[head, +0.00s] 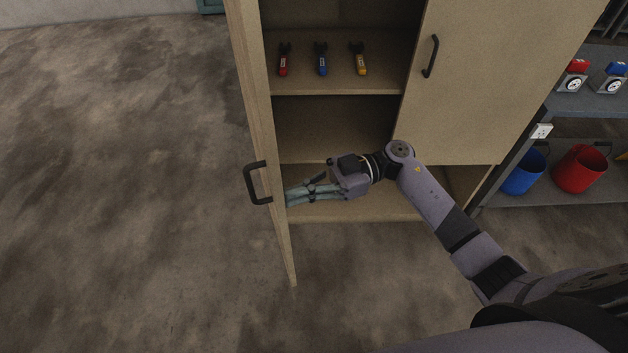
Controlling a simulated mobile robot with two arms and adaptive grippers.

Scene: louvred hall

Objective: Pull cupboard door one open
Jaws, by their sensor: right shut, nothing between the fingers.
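The wooden cupboard's left door (262,120) stands wide open, swung out toward me and seen nearly edge-on. Its black handle (256,182) is on the outer face, to the left. My right gripper (292,197) is shut and empty. Its fingertips are at the inner side of the open door, level with the handle; I cannot tell whether they touch the door. The right door (470,85) is closed and has a black handle (430,56). Which door is number one is not marked in view. My left gripper is not in view.
Red (283,62), blue (321,60) and yellow (360,60) tools lie on an upper shelf. At right, a grey rack (585,118) holds gauge-like devices (574,78), a blue bucket (522,172) and a red bucket (580,168). The floor (120,180) at left is clear.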

